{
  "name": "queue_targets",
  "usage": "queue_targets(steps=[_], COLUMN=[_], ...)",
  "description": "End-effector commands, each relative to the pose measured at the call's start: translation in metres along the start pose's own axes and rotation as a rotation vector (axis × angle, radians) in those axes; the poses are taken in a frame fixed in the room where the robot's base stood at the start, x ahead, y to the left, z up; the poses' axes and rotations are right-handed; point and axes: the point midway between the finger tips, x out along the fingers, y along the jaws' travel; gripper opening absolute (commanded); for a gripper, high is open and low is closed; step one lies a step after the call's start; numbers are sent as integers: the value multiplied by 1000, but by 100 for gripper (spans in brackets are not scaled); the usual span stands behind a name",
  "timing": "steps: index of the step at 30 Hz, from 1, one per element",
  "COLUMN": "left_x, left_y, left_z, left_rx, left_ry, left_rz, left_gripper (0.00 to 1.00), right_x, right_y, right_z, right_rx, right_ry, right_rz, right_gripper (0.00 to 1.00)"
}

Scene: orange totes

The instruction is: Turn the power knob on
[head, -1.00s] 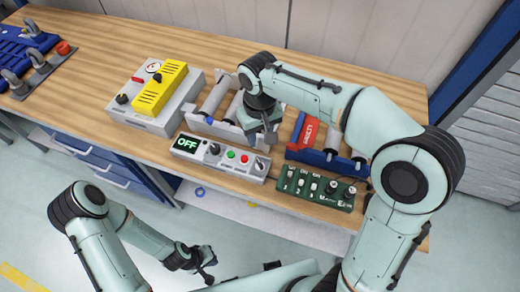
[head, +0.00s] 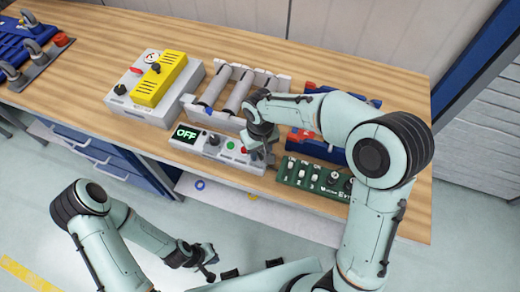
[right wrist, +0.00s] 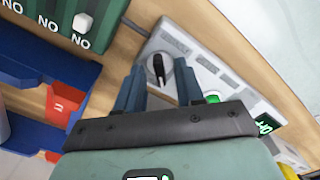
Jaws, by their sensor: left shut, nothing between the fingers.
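A grey control box (head: 215,152) stands near the front edge of the bench. Its display (head: 187,134) reads OFF in green. My right gripper (head: 262,153) is over the right end of the box. In the right wrist view the fingers of my right gripper (right wrist: 160,82) are apart, and a black knob (right wrist: 159,68) on a round white base shows between and just beyond them. I cannot tell whether either finger touches it. The gripper hides this knob in the head view. My left gripper (head: 205,262) is shut and empty, away from the bench.
A green switch box (head: 312,178) stands right of the control box, close to my right arm. A blue and red fixture (head: 318,148) is behind it. A roller stand (head: 235,90) and a grey and yellow box (head: 155,88) stand behind and left. The bench front left is clear.

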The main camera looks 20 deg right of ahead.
Motion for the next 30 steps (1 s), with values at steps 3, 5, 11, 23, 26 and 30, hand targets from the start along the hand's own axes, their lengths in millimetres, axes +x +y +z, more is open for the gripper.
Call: queue_targets(steps=[3, 5, 11, 23, 26, 30], left_x=[0, 0, 0, 6, 9, 14], left_y=[0, 0, 0, -3, -5, -8], left_z=[0, 0, 0, 4, 6, 8], left_rx=[0, 0, 0, -2, -3, -4], left_ry=[0, 0, 0, -5, -8, -12], left_rz=[0, 0, 0, -2, -3, -4], left_gripper=[0, 0, 0, 0, 0, 0], right_x=[0, 0, 0, 0, 0, 0], right_y=[0, 0, 0, 0, 0, -1], right_z=[0, 0, 0, 1, 0, 0], right_rx=[0, 0, 0, 105, 177, 298], right_ry=[0, 0, 0, -1, 0, 1], right_rz=[0, 0, 0, 0, 0, -1], right_gripper=[34, 14, 0, 0, 0, 0])
